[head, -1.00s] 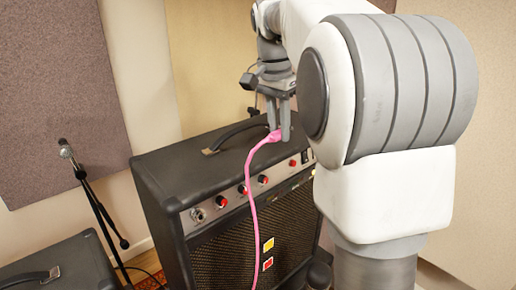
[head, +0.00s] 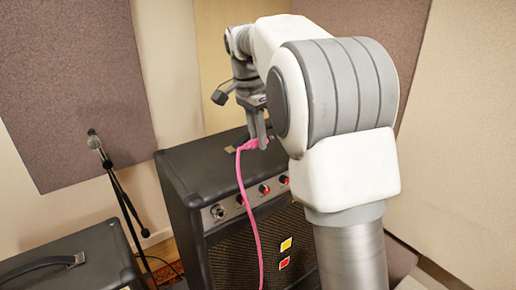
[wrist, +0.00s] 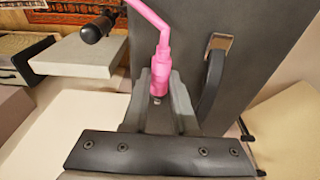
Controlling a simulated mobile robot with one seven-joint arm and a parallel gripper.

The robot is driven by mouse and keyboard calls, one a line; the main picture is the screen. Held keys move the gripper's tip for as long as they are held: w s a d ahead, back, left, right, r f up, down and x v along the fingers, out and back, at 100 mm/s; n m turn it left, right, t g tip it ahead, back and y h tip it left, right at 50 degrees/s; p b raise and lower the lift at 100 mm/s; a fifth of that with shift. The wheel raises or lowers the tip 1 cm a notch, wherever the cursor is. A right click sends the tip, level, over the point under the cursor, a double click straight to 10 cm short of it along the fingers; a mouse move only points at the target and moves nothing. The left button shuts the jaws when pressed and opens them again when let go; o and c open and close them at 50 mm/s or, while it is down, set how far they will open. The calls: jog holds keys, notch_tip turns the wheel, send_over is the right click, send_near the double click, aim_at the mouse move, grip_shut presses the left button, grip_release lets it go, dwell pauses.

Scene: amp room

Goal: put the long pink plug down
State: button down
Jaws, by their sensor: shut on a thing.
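The long pink plug (wrist: 160,70) is held between the fingers of my gripper (wrist: 158,95), with its pink cable leading away from the tip. In the head view the plug (head: 250,145) shows at my gripper (head: 258,140), above the top of the black amp (head: 200,165). Its cable hangs down in front of the amp's control panel. My gripper is shut on the plug. The far finger is partly hidden in the head view. I cannot tell the exact height of the plug above the amp top.
A second black amp or case (head: 100,255) with a handle stands at the lower left. A microphone on a stand (head: 95,142) is behind it. The amp's carrying handle (wrist: 212,80) lies close to the right of my gripper. Padded panels line the walls.

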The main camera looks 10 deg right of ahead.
aim_at(258, 162)
notch_tip(258, 162, down, 4)
dwell(0.4)
